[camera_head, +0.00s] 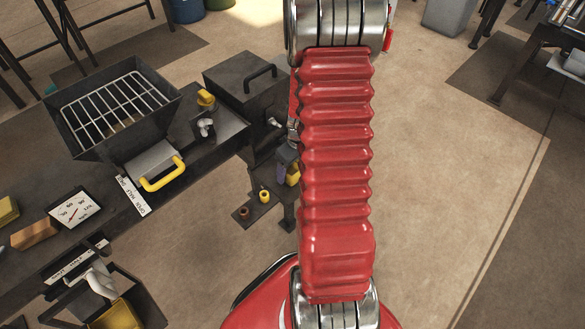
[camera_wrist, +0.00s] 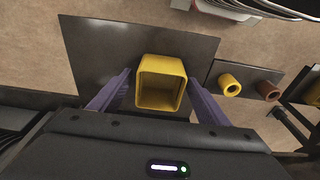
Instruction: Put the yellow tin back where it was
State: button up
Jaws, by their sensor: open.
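The yellow tin (camera_wrist: 160,98) is a square, open-topped box in the wrist view. It stands between the two purple fingers of my gripper (camera_wrist: 159,77), with its opening facing the camera. A gap shows on either side of the tin, so the fingers are open around it and not pressed on it. A dark plate (camera_wrist: 95,45) shows behind the tin; I cannot tell whether the tin touches it. In the head view the tin (camera_head: 293,175) is partly hidden beside my red arm, with my gripper (camera_head: 286,158) next to it.
A yellow ring (camera_wrist: 229,85) and a brown ring (camera_wrist: 268,90) sit on a dark shelf to the right in the wrist view. A dark bench (camera_head: 40,150) with a hopper (camera_head: 80,135) and a yellow handle (camera_head: 162,180) fills the left. Floor at right (camera_head: 450,150) is clear.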

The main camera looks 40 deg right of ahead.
notch_tip(320, 180, up, 12)
jog(key=s, duration=0.1)
jog(key=shift+s+f, duration=0.15)
jog(key=shift+s, duration=0.25)
dwell(0.8)
jog(key=a+r+t, duration=0.2)
jog(key=a+r, duration=1.1)
jog(key=a, duration=0.2)
jog(key=s+a+r+t, duration=0.1)
jog(key=s+a+r, duration=0.7)
jog(key=a, duration=0.4)
jog(key=shift+a+r+t, duration=0.15)
jog(key=shift+r+t, duration=0.05)
jog(key=shift+t, duration=0.2)
